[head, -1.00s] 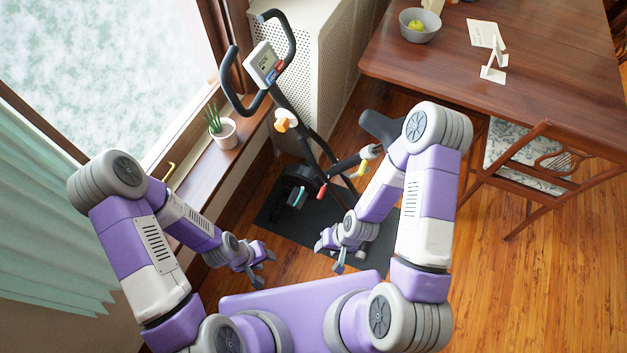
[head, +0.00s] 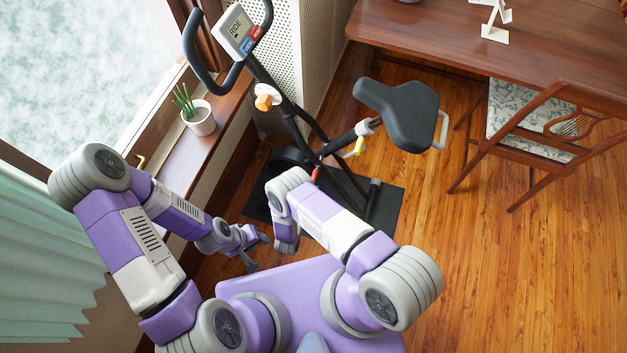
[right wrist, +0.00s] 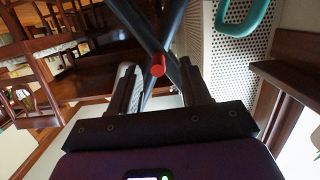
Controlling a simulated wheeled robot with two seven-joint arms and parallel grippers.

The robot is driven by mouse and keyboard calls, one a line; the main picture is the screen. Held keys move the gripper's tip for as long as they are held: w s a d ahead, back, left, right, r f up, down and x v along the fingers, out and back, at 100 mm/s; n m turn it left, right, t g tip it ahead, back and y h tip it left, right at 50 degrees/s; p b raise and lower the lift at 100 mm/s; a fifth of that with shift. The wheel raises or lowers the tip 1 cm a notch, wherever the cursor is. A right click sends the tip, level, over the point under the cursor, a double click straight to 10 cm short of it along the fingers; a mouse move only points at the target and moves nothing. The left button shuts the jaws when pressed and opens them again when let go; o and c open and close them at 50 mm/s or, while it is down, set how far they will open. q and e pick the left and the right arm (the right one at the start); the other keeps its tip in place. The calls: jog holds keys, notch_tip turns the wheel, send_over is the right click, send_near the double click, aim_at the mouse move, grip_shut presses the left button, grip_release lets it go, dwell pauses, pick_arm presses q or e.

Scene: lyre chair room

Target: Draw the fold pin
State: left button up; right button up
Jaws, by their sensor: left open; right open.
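The folding exercise bike stands by the window sill, and its dark crossed frame (head: 338,168) shows in the head view. A red pin (head: 316,174) sits by the crossing of the frame, partly behind my right arm. In the right wrist view the red pin (right wrist: 158,66) shows end-on at the crossing, ahead of and between the fingers of my right gripper (right wrist: 161,84). That gripper is open and empty; my arm hides it in the head view. My left gripper (head: 258,252) is open and empty, low to the left of the bike.
The bike has a yellow lever (head: 358,147), an orange knob (head: 264,102), a black seat (head: 402,112) and a console (head: 237,30). A teal loop (right wrist: 245,18) shows upper right in the wrist view. A potted plant (head: 199,118), table (head: 440,48) and chair (head: 530,118) stand around.

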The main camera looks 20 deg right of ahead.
aim_at(314, 177)
jog(key=shift+t+h, duration=0.6)
jog(key=shift+t, duration=0.2)
jog(key=b+x, duration=0.1)
jog(key=x, duration=0.5)
jog(key=shift+s+d+b, duration=0.1)
jog(key=shift+s+b, duration=0.05)
jog(key=shift+b, duration=0.15)
jog(key=shift+c, duration=0.5)
grip_shut()
